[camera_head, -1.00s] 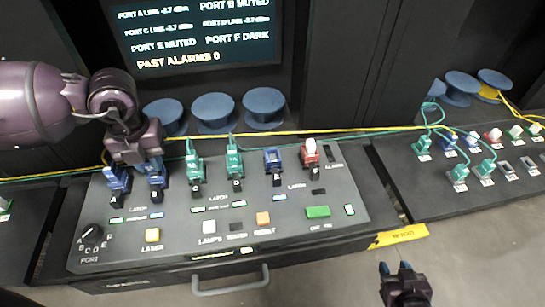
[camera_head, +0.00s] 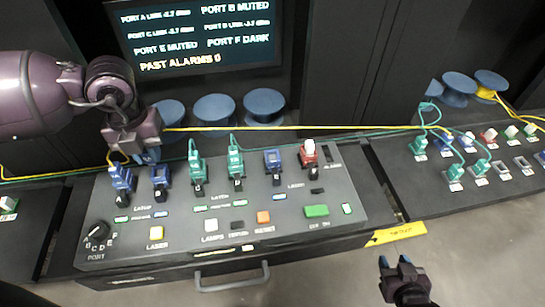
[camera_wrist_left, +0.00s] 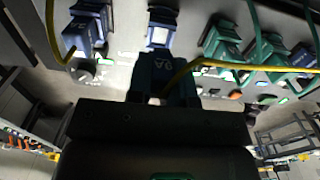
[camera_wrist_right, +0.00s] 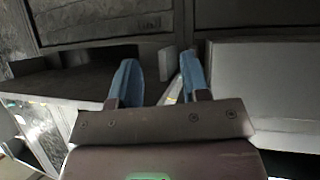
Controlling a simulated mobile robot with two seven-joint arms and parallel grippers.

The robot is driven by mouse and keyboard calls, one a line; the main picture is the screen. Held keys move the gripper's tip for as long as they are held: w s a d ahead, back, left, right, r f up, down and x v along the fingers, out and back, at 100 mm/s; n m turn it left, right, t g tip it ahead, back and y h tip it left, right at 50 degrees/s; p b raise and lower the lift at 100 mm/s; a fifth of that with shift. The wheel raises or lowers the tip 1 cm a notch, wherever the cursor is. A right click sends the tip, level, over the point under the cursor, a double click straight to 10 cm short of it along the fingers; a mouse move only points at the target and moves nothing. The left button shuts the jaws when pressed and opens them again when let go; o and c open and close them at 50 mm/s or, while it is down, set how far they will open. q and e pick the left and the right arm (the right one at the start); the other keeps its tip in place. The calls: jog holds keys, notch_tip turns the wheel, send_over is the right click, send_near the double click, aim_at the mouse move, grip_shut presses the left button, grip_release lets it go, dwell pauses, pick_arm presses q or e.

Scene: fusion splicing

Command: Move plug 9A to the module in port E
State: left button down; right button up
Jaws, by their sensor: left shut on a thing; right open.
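My left gripper (camera_head: 148,152) is shut on a dark plug (camera_wrist_left: 165,75) with a yellow cable; a small light label on it is hard to read. It holds the plug just above and behind the second blue module (camera_head: 160,175), apart from it. The blue module in port E (camera_head: 273,160) is fifth in the row on the console, between a teal module (camera_head: 236,165) and a red module (camera_head: 309,153); it shows no cable. My right gripper (camera_head: 400,268) is open and empty in front of the console. Its blue fingers also show in the right wrist view (camera_wrist_right: 158,85).
The first blue module (camera_head: 120,180) and another teal module (camera_head: 197,173) stand in the same row. Yellow and green cables run across behind the row, before blue spools (camera_head: 214,110). A right panel (camera_head: 470,170) holds more plugs. The monitor (camera_head: 195,35) shows port E muted.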

pick_arm(q)
jog(key=shift+r, duration=0.65)
jog(key=shift+r+p, duration=0.35)
jog(key=shift+p, duration=0.05)
